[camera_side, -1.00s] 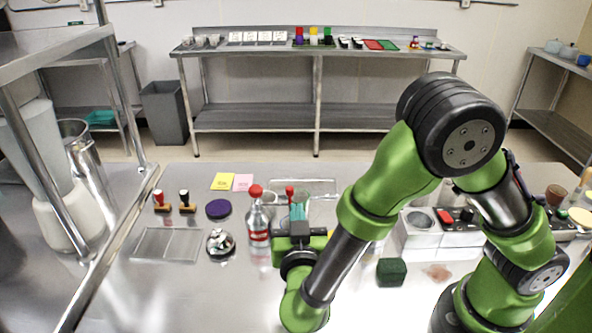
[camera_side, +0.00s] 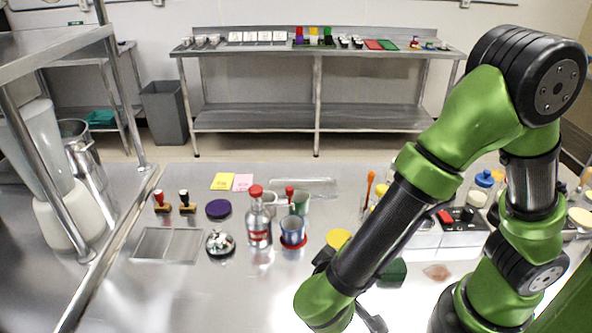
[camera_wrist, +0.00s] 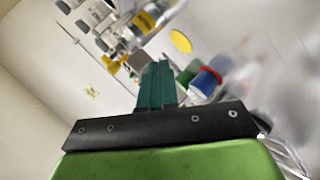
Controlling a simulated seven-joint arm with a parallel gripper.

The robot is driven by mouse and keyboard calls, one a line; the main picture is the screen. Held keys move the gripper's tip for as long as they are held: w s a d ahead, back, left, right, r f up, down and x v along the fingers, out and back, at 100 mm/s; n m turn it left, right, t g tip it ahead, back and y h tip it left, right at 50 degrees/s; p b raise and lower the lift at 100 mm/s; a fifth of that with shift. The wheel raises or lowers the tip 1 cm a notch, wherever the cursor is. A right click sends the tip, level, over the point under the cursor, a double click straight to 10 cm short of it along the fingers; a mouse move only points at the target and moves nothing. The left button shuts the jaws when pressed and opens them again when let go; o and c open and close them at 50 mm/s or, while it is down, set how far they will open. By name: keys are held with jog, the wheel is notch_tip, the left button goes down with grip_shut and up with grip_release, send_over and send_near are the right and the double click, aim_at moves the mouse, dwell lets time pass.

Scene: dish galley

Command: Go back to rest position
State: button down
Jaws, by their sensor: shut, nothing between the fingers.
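My gripper (camera_wrist: 158,66) shows in the wrist view with its two teal fingers pressed together and nothing between them.
The front left table is clear.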

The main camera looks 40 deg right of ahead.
jog(key=d+r+m+t+y, duration=0.1)
jog(key=d+r+y, duration=0.3)
jog(key=r+y, duration=0.2)
jog(key=d+r+m+t+y, duration=0.1)
jog(key=d+r+y, duration=0.3)
jog(key=r, duration=0.5)
jog(key=m+y, duration=0.1)
jog(key=y, duration=0.1)
jog(key=shift+w+m+y, duration=0.15)
jog(key=shift+m+y, duration=0.15)
